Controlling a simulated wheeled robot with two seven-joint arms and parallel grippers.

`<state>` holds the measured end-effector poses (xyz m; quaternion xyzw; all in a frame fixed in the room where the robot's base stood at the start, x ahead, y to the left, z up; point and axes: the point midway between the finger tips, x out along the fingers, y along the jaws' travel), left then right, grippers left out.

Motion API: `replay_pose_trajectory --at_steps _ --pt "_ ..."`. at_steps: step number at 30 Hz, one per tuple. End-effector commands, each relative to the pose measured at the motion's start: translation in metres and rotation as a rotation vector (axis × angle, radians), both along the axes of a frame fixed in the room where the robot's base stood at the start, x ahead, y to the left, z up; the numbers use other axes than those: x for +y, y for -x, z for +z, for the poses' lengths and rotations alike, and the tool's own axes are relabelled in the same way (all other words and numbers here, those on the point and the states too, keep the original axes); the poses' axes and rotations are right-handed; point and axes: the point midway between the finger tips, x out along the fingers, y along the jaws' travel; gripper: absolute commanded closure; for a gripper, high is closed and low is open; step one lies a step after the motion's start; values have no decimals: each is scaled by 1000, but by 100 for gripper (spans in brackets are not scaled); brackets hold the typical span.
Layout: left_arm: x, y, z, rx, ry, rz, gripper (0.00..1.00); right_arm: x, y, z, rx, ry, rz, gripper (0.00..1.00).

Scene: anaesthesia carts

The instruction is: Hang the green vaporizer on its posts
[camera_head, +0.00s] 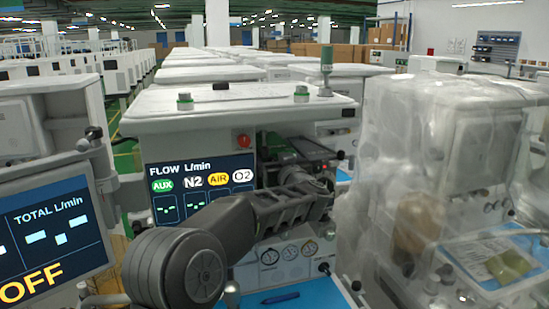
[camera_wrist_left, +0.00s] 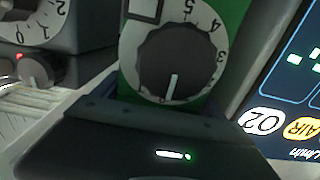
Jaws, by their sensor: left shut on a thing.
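The green vaporizer (camera_wrist_left: 171,62), with a white numbered dial and dark knob, fills the upper middle of the left wrist view. In the head view it shows only partly, as a green and dark body (camera_head: 281,149) beside the flow screen. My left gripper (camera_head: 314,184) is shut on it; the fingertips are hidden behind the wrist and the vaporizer. The gripper's dark housing (camera_wrist_left: 150,145) shows in the wrist view, with small lights. I cannot make out the posts. My right gripper is not in view.
The flow screen (camera_head: 201,185) is left of the vaporizer. Another dark unit with a dial (camera_wrist_left: 48,30) stands beside it in the wrist view. A plastic-wrapped cart (camera_head: 440,170) is close on the right. A blue work surface with a pen (camera_head: 280,298) lies below.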

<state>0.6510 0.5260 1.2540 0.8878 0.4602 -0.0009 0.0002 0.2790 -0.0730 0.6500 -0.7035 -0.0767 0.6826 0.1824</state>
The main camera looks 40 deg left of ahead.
Motion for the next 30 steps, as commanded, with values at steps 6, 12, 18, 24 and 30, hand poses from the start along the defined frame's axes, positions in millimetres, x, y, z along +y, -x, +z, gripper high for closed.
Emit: replay_pose_trajectory --at_steps 6,12,18,24,30 --pt "0 1 5 -7 -5 1 91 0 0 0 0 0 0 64" --pt "0 0 3 -6 -4 1 91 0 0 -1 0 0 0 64" --pt "0 0 -2 -6 -4 1 91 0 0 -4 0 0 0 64" --pt "0 0 -6 -6 -4 1 91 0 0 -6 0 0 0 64" --pt "0 0 -10 -7 -5 1 91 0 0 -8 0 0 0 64"
